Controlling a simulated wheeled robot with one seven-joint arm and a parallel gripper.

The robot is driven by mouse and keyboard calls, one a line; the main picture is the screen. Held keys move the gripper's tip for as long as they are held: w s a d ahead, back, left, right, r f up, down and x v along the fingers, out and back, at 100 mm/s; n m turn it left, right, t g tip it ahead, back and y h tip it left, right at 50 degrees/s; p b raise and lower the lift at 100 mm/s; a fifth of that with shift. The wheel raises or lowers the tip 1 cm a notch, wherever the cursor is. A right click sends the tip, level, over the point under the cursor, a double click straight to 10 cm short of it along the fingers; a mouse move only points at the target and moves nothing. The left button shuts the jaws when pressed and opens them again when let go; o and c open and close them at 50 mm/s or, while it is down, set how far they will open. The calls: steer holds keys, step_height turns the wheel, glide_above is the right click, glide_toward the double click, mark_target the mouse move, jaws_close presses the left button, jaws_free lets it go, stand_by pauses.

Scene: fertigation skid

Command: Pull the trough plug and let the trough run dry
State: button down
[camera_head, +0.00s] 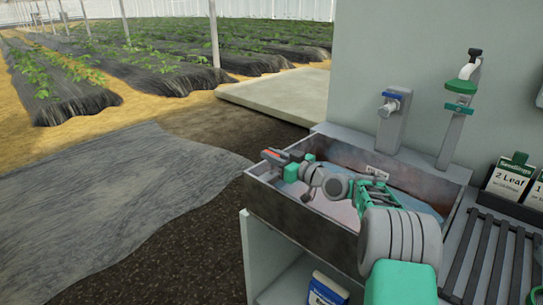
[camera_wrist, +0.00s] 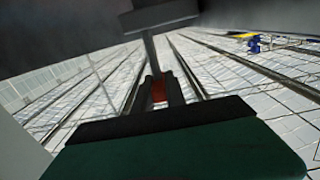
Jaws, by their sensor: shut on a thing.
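The grey metal trough (camera_head: 300,217) stands on a cabinet at centre right in the head view. A pale bluish surface, which looks like water, shows inside it, partly hidden by my arm; I cannot tell its depth. My gripper (camera_head: 272,155) is at the trough's left end, about rim height. It is shut on a red piece, which looks like the trough plug (camera_wrist: 158,91). In the wrist view, my gripper (camera_wrist: 159,95) has this red piece between its fingers, with a grey stem and a dark block beyond. The drain hole is hidden.
A slatted rack (camera_head: 490,257) and seed packets (camera_head: 509,178) are at right. A bag (camera_head: 327,290) sits on the shelf below. Open ground lies at left.

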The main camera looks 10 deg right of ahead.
stand_by(0.3)
steer(key=shift+r+p, duration=0.4)
steer(key=shift+r, duration=1.95)
steer(key=c, duration=1.4)
jaws_free()
steer(key=shift+o, duration=0.2)
steer(key=v, duration=0.8)
